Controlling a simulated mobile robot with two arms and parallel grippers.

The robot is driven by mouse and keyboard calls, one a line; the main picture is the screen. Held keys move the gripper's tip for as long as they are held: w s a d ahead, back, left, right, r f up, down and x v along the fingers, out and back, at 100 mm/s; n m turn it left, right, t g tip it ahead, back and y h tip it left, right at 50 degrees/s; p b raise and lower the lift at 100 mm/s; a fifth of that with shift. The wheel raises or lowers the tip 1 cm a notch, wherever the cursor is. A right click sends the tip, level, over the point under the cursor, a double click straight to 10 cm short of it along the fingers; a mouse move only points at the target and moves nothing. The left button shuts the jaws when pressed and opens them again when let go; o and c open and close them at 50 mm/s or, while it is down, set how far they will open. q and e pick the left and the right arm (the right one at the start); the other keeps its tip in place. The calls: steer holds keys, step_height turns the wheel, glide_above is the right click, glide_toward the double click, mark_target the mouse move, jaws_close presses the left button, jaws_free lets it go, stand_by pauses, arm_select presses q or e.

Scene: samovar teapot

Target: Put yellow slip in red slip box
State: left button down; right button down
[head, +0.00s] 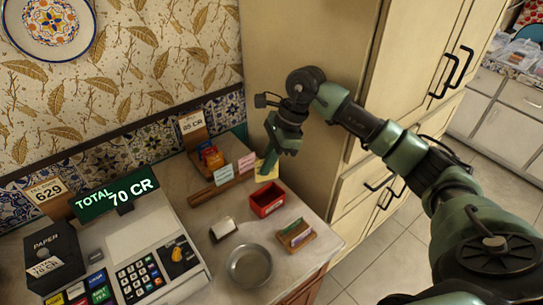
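The yellow slip (272,168) stands at the right end of a wooden slip rack (205,195), partly hidden behind my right gripper's finger. My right gripper (270,164) points down at the yellow slip, with its fingertips over it; I cannot tell whether the fingers are closed on it. The red slip box (268,208) sits on the counter just in front of the rack's right end, open at the top, and looks empty. My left gripper is not in view.
Pink slip (246,162) and pale slip (223,174) stand in the rack. A metal bowl (249,266), a white roll (222,229) and a small wooden holder (296,235) are in front. The cash register (150,265) stands left, a tall cabinet (305,45) behind.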

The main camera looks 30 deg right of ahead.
steer(key=shift+f+b, duration=0.35)
steer(key=shift+f, duration=0.45)
step_height(320, 180, down, 4)
steer(key=b, duration=0.3)
steer(key=shift+f, duration=0.2)
step_height(320, 180, down, 3)
steer(key=shift+d+b, duration=0.1)
steer(key=shift+b, duration=1.15)
steer(key=shift+b, duration=0.45)
steer(key=c, duration=1.6)
jaws_free()
steer(key=o, duration=0.4)
